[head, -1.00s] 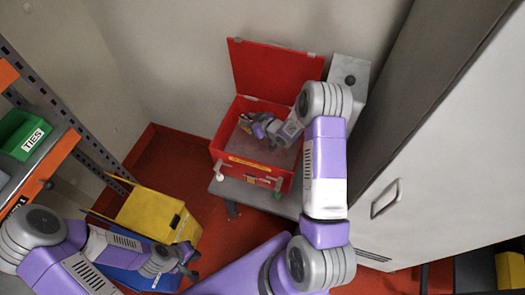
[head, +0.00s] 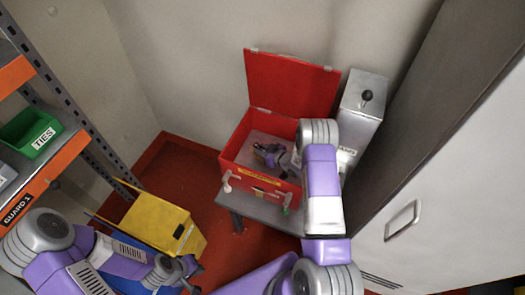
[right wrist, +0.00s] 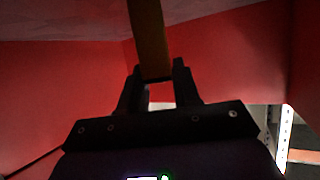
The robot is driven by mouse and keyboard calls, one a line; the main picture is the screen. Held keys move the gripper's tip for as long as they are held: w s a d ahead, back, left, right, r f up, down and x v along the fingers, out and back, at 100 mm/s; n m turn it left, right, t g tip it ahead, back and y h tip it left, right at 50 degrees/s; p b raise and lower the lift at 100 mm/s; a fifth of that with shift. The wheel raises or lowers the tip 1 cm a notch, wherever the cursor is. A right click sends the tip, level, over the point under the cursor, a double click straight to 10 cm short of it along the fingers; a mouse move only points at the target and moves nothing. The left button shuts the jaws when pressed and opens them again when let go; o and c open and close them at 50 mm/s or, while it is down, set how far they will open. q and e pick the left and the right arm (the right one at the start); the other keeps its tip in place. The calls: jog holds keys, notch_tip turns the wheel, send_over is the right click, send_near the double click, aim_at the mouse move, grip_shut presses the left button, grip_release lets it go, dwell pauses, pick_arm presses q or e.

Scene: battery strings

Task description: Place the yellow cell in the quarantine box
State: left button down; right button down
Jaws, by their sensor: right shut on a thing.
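The red quarantine box (head: 287,188) stands with its lid (head: 290,85) open. My right gripper (head: 266,152) is inside the box, low between its walls. In the right wrist view my right gripper (right wrist: 157,82) is shut on the yellow cell (right wrist: 151,42), a dark yellow bar in dim light. The cell's far end runs out of the top of that view, and I cannot tell whether it touches the box floor. In the head view the cell is not clearly visible. My left gripper (head: 187,268) is low at left, near a yellow bin, and looks empty with its fingers apart.
The box rests on a grey stand (head: 260,212). The yellow bin (head: 155,222) and a shelf with a green TIES bin (head: 31,132) are at left.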

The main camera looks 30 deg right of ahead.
jog(key=shift+r, duration=0.1)
jog(key=shift+f, duration=0.2)
jog(key=c, duration=0.8)
grip_release()
jog(key=shift+r, duration=0.1)
jog(key=shift+r, duration=0.25)
jog(key=p+v, duration=0.1)
jog(key=v, duration=0.6)
jog(key=shift+s+p, duration=0.25)
jog(key=shift+p, duration=0.1)
